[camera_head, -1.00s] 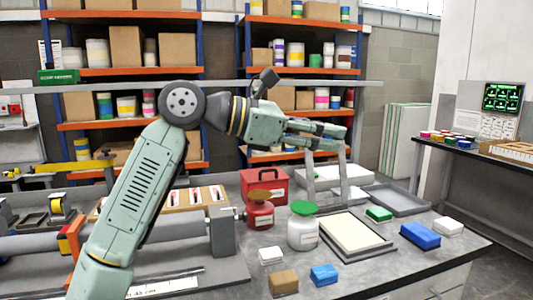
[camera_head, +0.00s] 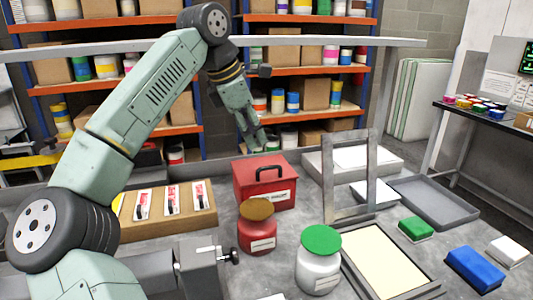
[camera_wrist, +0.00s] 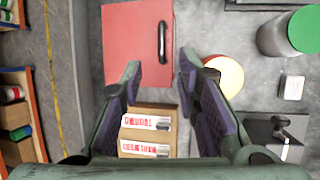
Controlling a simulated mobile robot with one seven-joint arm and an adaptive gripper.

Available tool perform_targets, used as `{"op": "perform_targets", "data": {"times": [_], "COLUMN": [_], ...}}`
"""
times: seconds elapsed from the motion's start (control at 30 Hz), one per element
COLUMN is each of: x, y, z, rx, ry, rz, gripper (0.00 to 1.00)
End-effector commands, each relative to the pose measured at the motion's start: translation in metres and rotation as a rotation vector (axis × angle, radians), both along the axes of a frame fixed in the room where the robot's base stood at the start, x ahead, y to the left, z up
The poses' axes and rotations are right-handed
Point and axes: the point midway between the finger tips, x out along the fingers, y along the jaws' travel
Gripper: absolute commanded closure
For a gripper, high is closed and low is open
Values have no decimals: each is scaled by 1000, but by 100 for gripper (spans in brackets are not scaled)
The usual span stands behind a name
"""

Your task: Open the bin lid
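A red bin (camera_head: 265,182) with a flat lid and a black handle (camera_head: 268,170) stands on the grey workbench. Its lid is shut. In the wrist view the red lid (camera_wrist: 120,40) shows from above, with the black handle (camera_wrist: 162,42) near its right side. My gripper (camera_head: 258,140) points down above and behind the bin in the head view. In the wrist view my gripper (camera_wrist: 158,72) is open, its two fingers apart with nothing between them. The fingertips are near the bin's edge in that view, not touching the handle.
A red jar (camera_head: 257,232) with a brown lid and a white jar (camera_head: 318,268) with a green lid stand in front. A wooden box (camera_head: 195,222) of labelled items lies left. A grey upright frame (camera_head: 330,190) stands right of the bin. Shelves are behind.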

Motion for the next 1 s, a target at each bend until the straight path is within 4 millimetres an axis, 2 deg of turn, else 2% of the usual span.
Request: {"op": "perform_targets", "data": {"times": [0.3,0.5,0.7,0.93,1.0], "x": [16,24,28,28,28], "y": [-19,-29,-32,-32,-32], "z": [-52,-78,-89,-89,-89], "rx": [-4,-5,-5,-5,-5], "ry": [4,1,0,0,0], "rz": [-5,-3,-3,-3,-3], "gripper": [70,70,70,70,74]}}
